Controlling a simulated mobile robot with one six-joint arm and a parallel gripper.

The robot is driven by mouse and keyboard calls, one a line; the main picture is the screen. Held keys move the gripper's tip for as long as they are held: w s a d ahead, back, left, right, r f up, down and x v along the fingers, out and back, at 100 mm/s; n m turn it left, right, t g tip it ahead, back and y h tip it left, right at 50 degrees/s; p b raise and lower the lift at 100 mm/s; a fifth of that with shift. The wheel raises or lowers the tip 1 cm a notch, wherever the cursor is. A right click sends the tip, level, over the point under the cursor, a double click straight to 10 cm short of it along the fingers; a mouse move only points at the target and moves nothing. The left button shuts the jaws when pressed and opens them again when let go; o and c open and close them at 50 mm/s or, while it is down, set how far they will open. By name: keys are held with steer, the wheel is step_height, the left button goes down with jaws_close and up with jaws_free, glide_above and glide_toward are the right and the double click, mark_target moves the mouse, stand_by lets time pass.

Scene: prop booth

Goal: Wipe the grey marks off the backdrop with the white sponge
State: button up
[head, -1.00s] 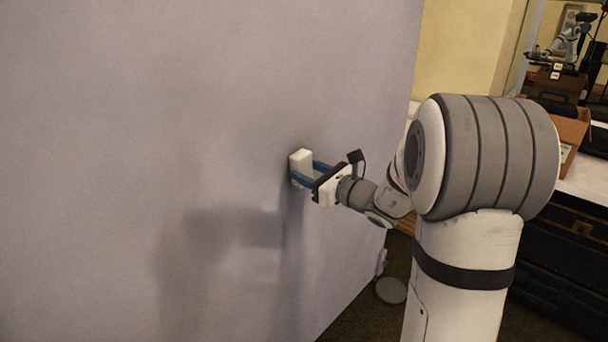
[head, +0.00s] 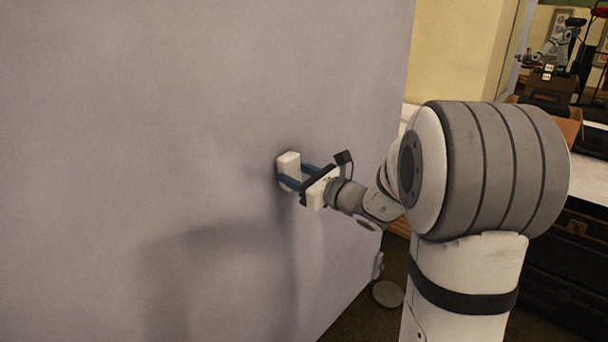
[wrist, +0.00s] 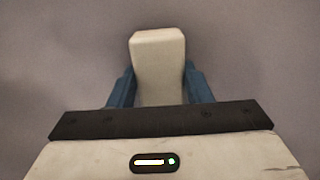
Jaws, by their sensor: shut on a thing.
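The white sponge (head: 288,166) is held at the pale grey-lilac backdrop (head: 120,120). My gripper (head: 290,180) is shut on it, with a blue finger on each side. In the wrist view the sponge (wrist: 158,60) stands upright between the blue fingers, with the backdrop (wrist: 50,50) behind it. Its far face is hidden, so I cannot tell for certain whether it touches the backdrop. Soft dark patches lie on the backdrop left of and below the sponge; they look like shadows of my arm. I cannot make out distinct grey marks.
The backdrop's right edge (head: 403,60) stands close behind my arm. To the right are a white-topped table (head: 590,180), a cardboard box (head: 566,127) and dark cases (head: 565,260). A round grey disc (head: 387,293) lies on the floor by the backdrop's foot. The backdrop's left side is unobstructed.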

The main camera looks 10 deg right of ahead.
steer(key=shift+a+r, duration=0.2)
steer(key=shift+r, duration=0.25)
steer(key=shift+w+d, duration=0.15)
steer(key=shift+d, duration=0.2)
steer(key=shift+w+d+f, duration=0.1)
steer(key=shift+w+d, duration=0.4)
steer(key=shift+d, duration=0.2)
steer(key=shift+w+d, duration=0.45)
steer(key=shift+d, duration=0.2)
steer(key=shift+a, duration=0.1)
steer(key=shift+s+a+b, duration=0.65)
steer(key=shift+s+a, duration=0.6)
steer(key=shift+a, duration=0.3)
steer(key=v, duration=0.6)
